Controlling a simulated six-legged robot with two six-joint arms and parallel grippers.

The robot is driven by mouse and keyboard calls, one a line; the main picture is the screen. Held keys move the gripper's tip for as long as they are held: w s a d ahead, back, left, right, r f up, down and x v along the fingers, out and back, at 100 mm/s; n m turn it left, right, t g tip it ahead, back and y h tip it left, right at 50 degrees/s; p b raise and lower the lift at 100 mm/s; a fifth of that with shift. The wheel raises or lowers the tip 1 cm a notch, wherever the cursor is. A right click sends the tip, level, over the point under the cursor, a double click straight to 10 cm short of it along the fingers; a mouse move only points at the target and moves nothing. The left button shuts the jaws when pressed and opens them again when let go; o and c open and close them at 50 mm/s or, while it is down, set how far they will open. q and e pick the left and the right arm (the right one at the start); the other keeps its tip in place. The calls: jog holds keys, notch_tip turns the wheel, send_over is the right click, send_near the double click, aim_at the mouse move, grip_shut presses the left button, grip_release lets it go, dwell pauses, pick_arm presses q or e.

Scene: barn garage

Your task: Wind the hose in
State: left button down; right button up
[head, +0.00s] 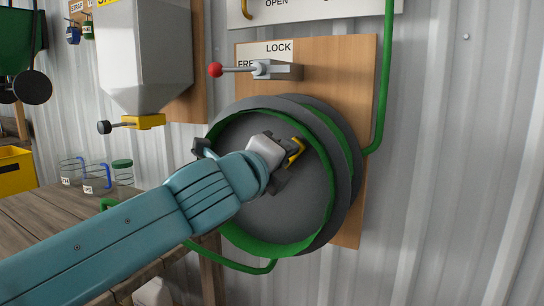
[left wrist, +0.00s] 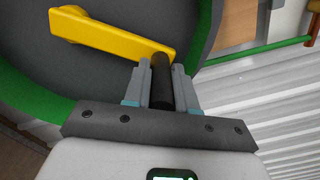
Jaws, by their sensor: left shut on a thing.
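The hose reel (head: 290,210) is a grey drum with a green rim, mounted on a wooden board (head: 350,215) on the wall. Green hose (head: 385,75) runs up the right side of it, and more hose (head: 245,267) hangs below. My left gripper (head: 283,155) is in front of the drum. In the left wrist view its fingers (left wrist: 162,85) are shut on the black handle (left wrist: 162,78) of the yellow crank (left wrist: 110,32). The crank is partly hidden in the head view. My right gripper is not in view.
A grey hopper (head: 145,50) with a yellow outlet stands left of the reel. Several jars (head: 97,178) stand on a wooden bench (head: 50,215) at the left. The corrugated wall right of the reel is clear.

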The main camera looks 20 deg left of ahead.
pick_arm(q)
jog(key=shift+d+f+m+b, duration=0.3)
jog(key=shift+d+f+m, duration=0.25)
jog(key=shift+m, duration=0.15)
jog(key=c, duration=0.9)
grip_release()
jog(key=s, duration=0.5)
jog(key=s+a, duration=0.1)
jog(key=s, duration=1)
jog(key=shift+s+a+p, duration=0.15)
jog(key=shift+a+p, duration=0.05)
jog(key=shift+p, duration=0.2)
